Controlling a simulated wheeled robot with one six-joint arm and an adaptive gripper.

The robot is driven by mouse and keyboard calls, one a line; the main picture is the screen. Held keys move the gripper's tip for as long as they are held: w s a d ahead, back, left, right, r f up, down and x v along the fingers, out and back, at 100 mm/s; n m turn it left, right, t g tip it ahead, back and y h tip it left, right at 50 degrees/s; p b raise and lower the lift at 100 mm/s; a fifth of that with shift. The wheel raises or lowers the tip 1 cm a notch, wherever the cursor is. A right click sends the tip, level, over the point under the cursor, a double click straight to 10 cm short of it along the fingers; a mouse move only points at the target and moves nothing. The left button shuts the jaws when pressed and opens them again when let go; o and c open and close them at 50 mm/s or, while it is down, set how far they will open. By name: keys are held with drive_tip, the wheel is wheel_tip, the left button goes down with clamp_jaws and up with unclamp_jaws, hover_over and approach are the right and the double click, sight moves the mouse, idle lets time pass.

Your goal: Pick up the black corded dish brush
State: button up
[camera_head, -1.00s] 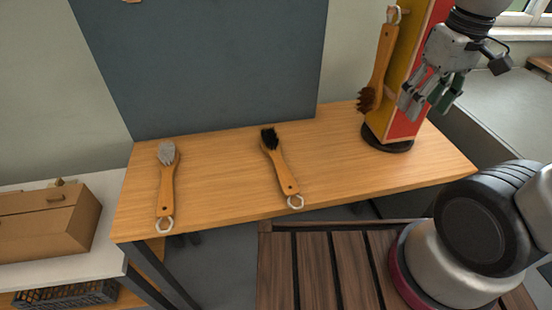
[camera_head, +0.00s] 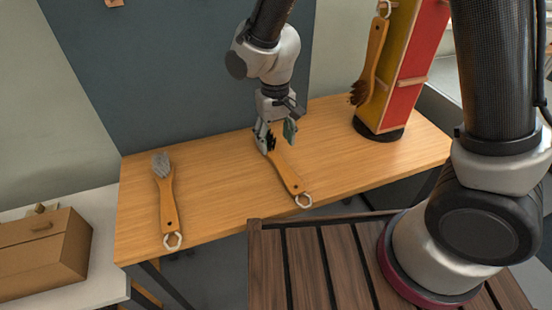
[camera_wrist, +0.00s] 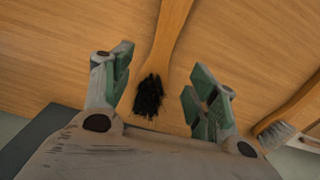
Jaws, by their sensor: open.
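In the wrist view the black bristles (camera_wrist: 149,96) show between the two spread green-padded fingers of my gripper (camera_wrist: 158,88). I cannot tell whether the fingers touch the brush. A grey-bristled brush (camera_head: 166,197) lies apart at the left of the table and shows at the right of the wrist view (camera_wrist: 283,129).
The wooden table (camera_head: 225,180) is clear between the brushes. A brown-bristled brush (camera_head: 372,62) hangs on the red and yellow stand (camera_head: 403,70) at the right. A blue-grey panel (camera_head: 170,70) rises behind. A cardboard box (camera_head: 45,255) sits at the left.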

sight(277, 158)
drive_tip(key=f, duration=0.3)
drive_tip(key=s+f, duration=0.1)
drive_tip(key=f, duration=0.1)
drive_tip(key=shift+d+f, duration=0.2)
drive_tip(key=shift+f, duration=0.1)
drive_tip(key=shift+w, duration=0.1)
drive_tip(key=c, duration=1.1)
